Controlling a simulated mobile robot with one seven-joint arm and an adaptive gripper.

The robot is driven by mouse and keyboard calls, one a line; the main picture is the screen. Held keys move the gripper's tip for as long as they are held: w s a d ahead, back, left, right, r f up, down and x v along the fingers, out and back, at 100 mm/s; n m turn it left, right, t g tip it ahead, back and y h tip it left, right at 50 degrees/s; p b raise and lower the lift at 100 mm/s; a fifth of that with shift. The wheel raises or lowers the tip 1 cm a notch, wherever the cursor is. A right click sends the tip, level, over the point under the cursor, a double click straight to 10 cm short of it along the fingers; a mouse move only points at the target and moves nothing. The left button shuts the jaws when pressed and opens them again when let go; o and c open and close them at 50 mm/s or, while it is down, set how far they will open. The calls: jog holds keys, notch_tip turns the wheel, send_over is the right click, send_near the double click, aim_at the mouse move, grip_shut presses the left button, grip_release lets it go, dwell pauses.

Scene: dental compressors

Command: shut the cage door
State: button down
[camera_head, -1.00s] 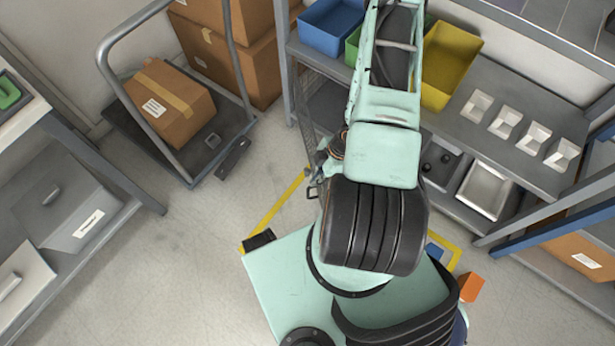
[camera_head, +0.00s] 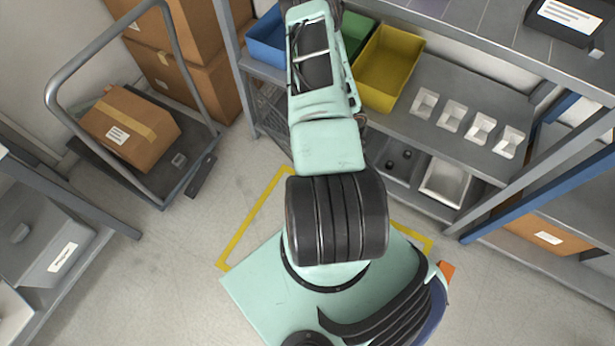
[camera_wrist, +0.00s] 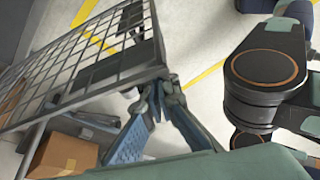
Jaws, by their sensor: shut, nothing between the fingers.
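The cage door (camera_wrist: 75,65), a dark wire-mesh panel in a grey frame, fills the upper left of the wrist view. My gripper (camera_wrist: 159,92) is shut with nothing between its fingers. Its tips are beside the near right corner of the door frame; I cannot tell whether they touch. In the head view my arm hides the gripper. Some mesh (camera_head: 268,108) shows there at the left end of the shelf unit, left of my arm; I cannot tell whether it is the door. How far the door stands open is unclear.
A trolley with a cardboard box (camera_head: 130,127) stands at the left. The shelf unit holds a blue bin (camera_head: 268,42), a yellow bin (camera_head: 388,68) and several small white trays. Yellow floor lines (camera_head: 255,218) edge my base. Floor between trolley and base is clear.

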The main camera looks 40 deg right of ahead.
jog(key=shift+s+d+b, duration=0.1)
jog(key=shift+d+b, duration=0.25)
jog(key=shift+d, duration=2.55)
jog(key=shift+a, duration=0.1)
